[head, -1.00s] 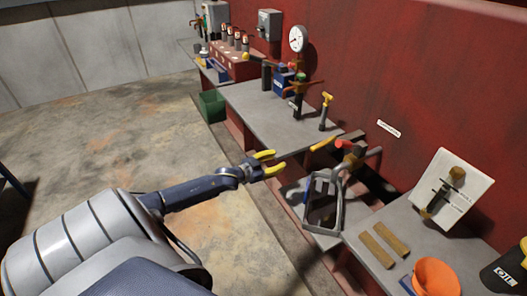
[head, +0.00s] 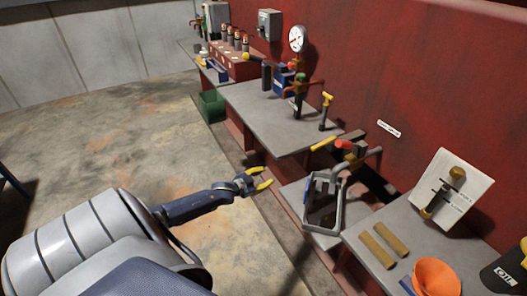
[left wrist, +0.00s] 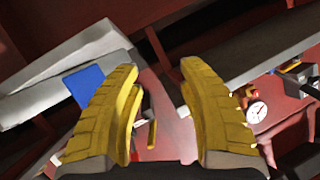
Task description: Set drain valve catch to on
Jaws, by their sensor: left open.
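No readable label names the drain valve catch, so I cannot tell for sure which part it is. A pipe valve with a yellow lever (head: 323,145) and a red knob (head: 343,144) stands by the wall above a grey-framed basin (head: 322,202). A white panel (head: 463,190) at the right carries a brass-tipped lever (head: 455,176), slanted up to the right. My left gripper (head: 264,178) is open and empty, left of the basin and apart from both. Its yellow fingers are spread in the left wrist view (left wrist: 158,72), with nothing held between them. My right gripper is out of view.
A grey bench (head: 262,113) with a gauge (head: 297,39) and a small yellow-topped valve (head: 325,108) lies beyond the basin. An orange funnel (head: 436,277) and wooden strips (head: 378,250) lie on the near bench.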

